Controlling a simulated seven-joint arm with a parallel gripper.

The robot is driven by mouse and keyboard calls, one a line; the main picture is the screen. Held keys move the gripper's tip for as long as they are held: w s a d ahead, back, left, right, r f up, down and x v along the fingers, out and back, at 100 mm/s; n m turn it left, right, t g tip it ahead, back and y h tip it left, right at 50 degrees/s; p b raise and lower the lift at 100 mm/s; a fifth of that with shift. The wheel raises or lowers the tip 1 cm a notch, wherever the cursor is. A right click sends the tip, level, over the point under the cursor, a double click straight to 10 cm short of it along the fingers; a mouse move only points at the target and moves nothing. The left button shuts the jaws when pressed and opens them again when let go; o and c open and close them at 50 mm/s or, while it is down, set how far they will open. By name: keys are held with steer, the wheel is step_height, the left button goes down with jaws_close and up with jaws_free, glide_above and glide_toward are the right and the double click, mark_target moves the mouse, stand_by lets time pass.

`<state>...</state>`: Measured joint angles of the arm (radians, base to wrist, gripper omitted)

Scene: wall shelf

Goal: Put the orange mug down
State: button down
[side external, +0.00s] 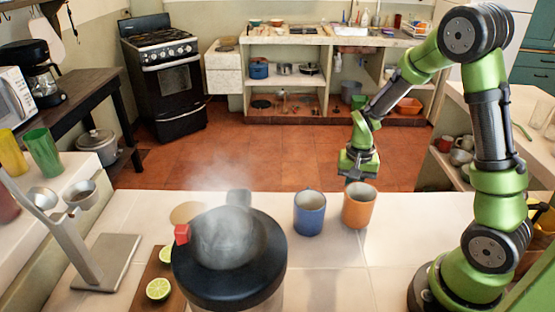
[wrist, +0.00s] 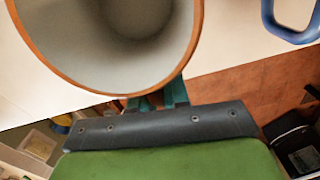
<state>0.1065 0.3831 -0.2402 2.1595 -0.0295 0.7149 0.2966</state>
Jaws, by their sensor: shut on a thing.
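The orange mug (side external: 359,207) is upright by the back edge of the white tiled counter (side external: 330,265), right of a blue mug (side external: 309,213). I cannot tell whether its base touches the tiles. My gripper (side external: 354,181) reaches it from the far side and is shut on it; the fingertips are partly hidden behind the mug. In the wrist view the orange mug's rim (wrist: 199,22) and empty pale inside fill the upper left. The teal fingers of my gripper (wrist: 160,97) meet its near side. The blue mug's handle (wrist: 288,36) shows at upper right.
A steaming pot with a black lid (side external: 228,262) stands left of the mugs. Cut limes (side external: 158,289) lie on a wooden board (side external: 150,265), near a metal stand (side external: 108,262). The counter in front of and right of the mugs is clear.

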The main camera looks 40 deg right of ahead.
step_height(320, 180, up, 8)
steer(key=shift+f, duration=0.1)
steer(key=shift+r+n, duration=0.4)
steer(key=w+a+r+n, duration=0.4)
steer(key=a+r+n, duration=0.3)
steer(key=a+n, duration=0.3)
steer(key=shift+w+a+r, duration=0.3)
steer(key=shift+r, duration=0.05)
